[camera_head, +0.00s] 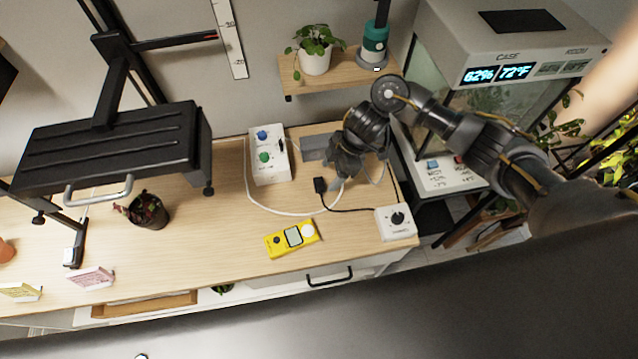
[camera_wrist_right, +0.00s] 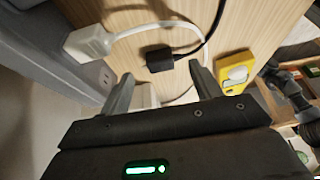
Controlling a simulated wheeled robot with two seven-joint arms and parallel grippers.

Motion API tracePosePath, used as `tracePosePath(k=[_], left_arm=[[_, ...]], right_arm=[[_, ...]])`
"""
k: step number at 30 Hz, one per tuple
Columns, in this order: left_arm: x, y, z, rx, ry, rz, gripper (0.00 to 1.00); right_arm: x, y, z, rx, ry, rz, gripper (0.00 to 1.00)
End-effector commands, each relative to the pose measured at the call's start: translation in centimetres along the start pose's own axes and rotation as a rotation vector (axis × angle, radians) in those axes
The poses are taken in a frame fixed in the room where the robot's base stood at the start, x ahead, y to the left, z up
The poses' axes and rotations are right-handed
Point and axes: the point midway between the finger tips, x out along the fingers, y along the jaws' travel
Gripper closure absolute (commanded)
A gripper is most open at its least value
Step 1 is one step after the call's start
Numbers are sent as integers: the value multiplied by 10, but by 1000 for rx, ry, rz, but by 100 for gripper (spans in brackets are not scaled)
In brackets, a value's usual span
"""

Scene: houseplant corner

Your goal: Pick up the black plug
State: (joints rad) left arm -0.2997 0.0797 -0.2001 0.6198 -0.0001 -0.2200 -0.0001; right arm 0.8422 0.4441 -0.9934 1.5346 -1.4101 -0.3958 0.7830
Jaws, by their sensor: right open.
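The black plug (camera_head: 320,186) lies on the wooden table, its black cable running right to a white box with a black knob (camera_head: 396,222). It also shows in the right wrist view (camera_wrist_right: 158,58), just beyond and between the fingertips and apart from them. My right gripper (camera_head: 343,176) is open and empty, reaching down over the table just right of the plug. Its two fingers also show in the right wrist view (camera_wrist_right: 161,76). My left gripper is not in view.
A grey block with a socket (camera_head: 316,148) stands behind the plug. A white box with blue and green knobs (camera_head: 267,170) is to its left, and a yellow meter (camera_head: 291,239) is in front. A potted plant (camera_head: 149,211) stands further left. The table between is mostly clear.

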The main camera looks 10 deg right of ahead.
Motion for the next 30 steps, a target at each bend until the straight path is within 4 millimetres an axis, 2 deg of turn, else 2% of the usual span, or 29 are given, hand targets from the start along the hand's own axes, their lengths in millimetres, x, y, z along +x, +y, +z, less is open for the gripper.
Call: tracePosePath(k=[4, 12, 21, 30], left_arm=[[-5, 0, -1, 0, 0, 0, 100], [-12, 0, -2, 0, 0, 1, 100], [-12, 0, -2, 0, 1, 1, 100], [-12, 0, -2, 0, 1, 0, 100]], right_arm=[[9, 0, -3, 3, 0, -2, 36], [46, 1, -6, 2, 0, 0, 36], [52, 2, -6, -1, 0, 1, 36], [52, 2, -6, 0, 0, 1, 74]])
